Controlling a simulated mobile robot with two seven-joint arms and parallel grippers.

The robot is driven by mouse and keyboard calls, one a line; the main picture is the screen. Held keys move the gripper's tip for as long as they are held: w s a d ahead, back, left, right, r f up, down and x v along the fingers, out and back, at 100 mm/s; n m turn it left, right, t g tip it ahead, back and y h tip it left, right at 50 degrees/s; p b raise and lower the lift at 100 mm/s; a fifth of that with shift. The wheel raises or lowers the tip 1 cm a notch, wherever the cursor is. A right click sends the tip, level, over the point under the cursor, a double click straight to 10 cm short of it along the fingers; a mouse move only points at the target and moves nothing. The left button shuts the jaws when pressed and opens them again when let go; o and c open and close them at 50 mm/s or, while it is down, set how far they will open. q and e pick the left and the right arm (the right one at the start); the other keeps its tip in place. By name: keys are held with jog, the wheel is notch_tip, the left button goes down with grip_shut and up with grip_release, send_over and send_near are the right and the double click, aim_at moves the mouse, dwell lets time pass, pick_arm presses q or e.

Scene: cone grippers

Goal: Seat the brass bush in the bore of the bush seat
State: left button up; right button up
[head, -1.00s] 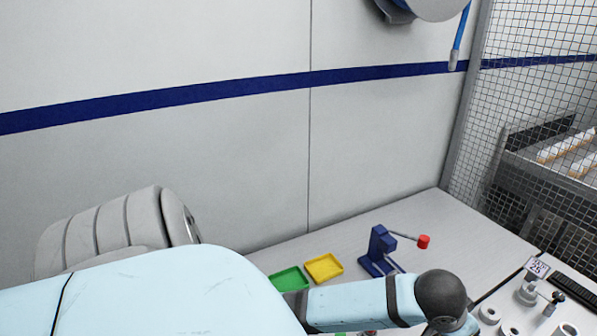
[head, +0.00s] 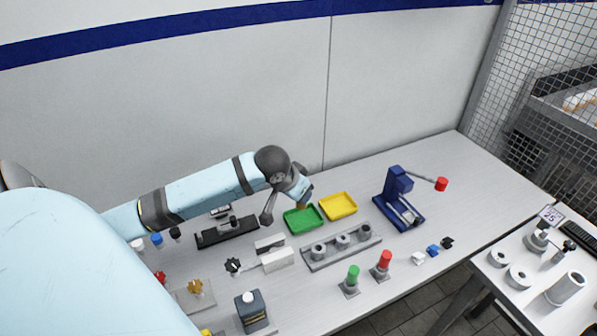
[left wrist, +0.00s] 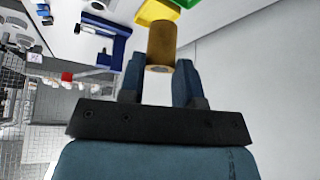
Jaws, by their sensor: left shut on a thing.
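The brass bush (left wrist: 161,46) is a brown-gold cylinder, held between the two fingers of my left gripper (left wrist: 160,72) in the left wrist view. In the head view the same gripper (head: 300,193) hangs above the table at the green tray, with a small brown bit of the bush (head: 303,203) showing under it. A grey rail (head: 316,265) in front of the trays carries three grey round pieces with dark bores. I cannot tell for sure which piece is the bush seat. My right gripper is not in view.
Behind the rail lie a green tray (head: 291,222) and a yellow tray (head: 338,205). A blue press (head: 398,185) with a red-knobbed lever stands to the right. Green (head: 353,275) and red (head: 384,262) posts stand in front.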

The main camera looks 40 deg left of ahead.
pick_arm(q)
notch_tip(320, 180, down, 17)
jog(key=shift+r+p, duration=0.1)
jog(key=shift+p, duration=0.25)
jog(key=o, duration=1)
jog(key=shift+c, duration=0.2)
